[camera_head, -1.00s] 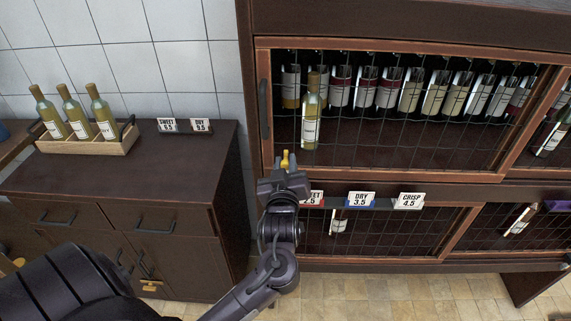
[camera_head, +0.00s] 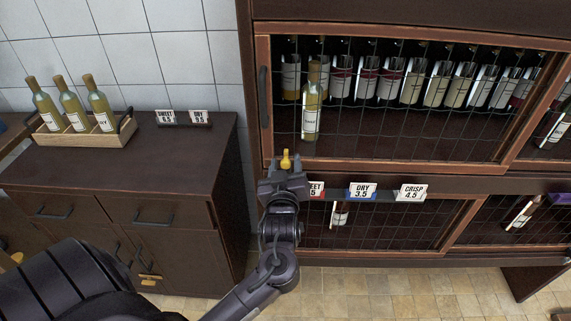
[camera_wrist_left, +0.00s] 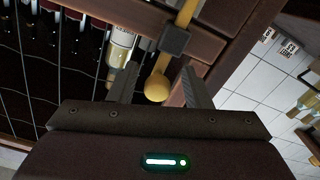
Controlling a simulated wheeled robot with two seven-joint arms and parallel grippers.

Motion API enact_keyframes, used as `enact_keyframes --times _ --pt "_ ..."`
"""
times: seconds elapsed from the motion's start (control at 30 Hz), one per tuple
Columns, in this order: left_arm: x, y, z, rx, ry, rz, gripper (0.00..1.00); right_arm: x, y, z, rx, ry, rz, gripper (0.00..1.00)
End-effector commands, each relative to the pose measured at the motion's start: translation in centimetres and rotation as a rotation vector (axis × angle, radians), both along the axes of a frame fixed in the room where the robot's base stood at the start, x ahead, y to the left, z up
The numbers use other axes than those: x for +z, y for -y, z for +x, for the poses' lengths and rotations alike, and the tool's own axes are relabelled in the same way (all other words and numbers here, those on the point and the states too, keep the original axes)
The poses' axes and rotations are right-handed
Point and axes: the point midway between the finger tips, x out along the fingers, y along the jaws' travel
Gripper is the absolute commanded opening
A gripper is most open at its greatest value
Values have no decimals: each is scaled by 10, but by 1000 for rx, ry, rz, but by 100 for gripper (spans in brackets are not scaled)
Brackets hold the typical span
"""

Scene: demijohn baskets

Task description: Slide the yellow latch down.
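The yellow latch (camera_head: 286,160) is on the lower left of the wire-mesh door's wooden frame. In the left wrist view its bar passes a dark bracket (camera_wrist_left: 174,41) and ends in a round yellow knob (camera_wrist_left: 157,88). My left gripper (camera_head: 284,178) is at the latch; in the head view it hides the latch's lower part. The left wrist view shows its two fingers (camera_wrist_left: 160,86) apart, one on each side of the knob, with visible gaps. I cannot tell whether either finger touches it. My right gripper is not in view.
Behind the mesh door (camera_head: 400,165) stand several bottles, one light bottle (camera_head: 312,105) in front. Price signs (camera_head: 362,191) sit on a ledge just right of my gripper. A dark cabinet (camera_head: 110,180) with a wooden bottle crate (camera_head: 85,138) stands at the left.

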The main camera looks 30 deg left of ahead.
Motion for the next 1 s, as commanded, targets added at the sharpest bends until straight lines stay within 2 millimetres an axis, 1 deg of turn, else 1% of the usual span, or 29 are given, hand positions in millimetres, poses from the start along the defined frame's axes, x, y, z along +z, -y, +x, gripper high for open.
enact_keyframes --times 0.27,0.37,0.6,0.7,0.83,1.0 --pt "1 2 -3 -1 3 1 44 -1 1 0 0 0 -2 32" --pt "-1 8 -12 -2 3 -2 44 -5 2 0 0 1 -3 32" --pt "-2 29 -48 0 0 -4 44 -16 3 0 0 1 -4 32" --pt "-1 36 -58 -1 1 -2 44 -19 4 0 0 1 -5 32" --pt "0 40 -66 0 1 0 44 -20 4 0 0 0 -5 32" --pt "1 41 -67 1 2 0 44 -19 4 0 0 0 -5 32"
